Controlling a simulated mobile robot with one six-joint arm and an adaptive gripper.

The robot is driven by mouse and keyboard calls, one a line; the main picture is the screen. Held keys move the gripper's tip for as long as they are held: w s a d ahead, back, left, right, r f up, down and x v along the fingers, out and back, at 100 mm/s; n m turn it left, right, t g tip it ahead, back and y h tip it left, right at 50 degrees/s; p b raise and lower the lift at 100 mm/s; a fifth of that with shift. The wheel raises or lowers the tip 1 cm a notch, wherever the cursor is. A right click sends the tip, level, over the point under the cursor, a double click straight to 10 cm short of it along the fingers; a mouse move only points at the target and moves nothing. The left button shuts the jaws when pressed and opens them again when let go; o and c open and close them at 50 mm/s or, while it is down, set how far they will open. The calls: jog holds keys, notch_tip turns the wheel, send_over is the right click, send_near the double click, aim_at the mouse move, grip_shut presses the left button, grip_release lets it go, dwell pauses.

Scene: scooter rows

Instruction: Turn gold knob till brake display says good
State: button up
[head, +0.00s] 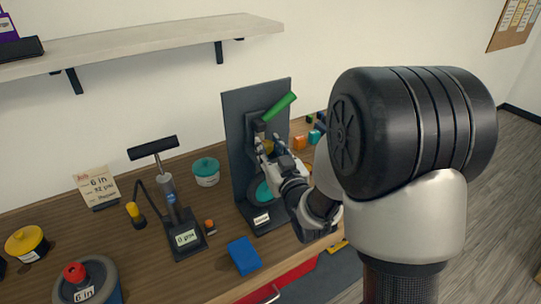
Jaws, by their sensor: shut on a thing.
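The brake stand is a dark upright panel (236,118) on the workbench, with a green lever (279,107) tilted up to the right. The gold knob (268,147) is on the panel below the lever and mostly covered by my gripper. My gripper (264,147) is at the panel, shut on the gold knob. A teal round part (264,191) shows lower on the panel, partly behind my gripper. A small white display (262,219) is on the stand's base; its dark text is too small to read surely.
A floor pump (172,200) with a "0 psi" display stands left of the panel. A blue block (243,256) lies in front. A shelf (140,45) hangs above.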

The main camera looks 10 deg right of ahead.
jog(key=shift+a+f+m+h+b, duration=0.15)
jog(key=shift+m+h+b, duration=0.45)
jog(key=shift+h, duration=0.35)
jog(key=shift+a+r+m+h+b, duration=0.15)
jog(key=shift+m+h+b, duration=0.45)
jog(key=shift+h, duration=0.65)
jog(key=o, duration=1.1)
jog(key=shift+c, duration=0.2)
notch_tip(320, 180, up, 10)
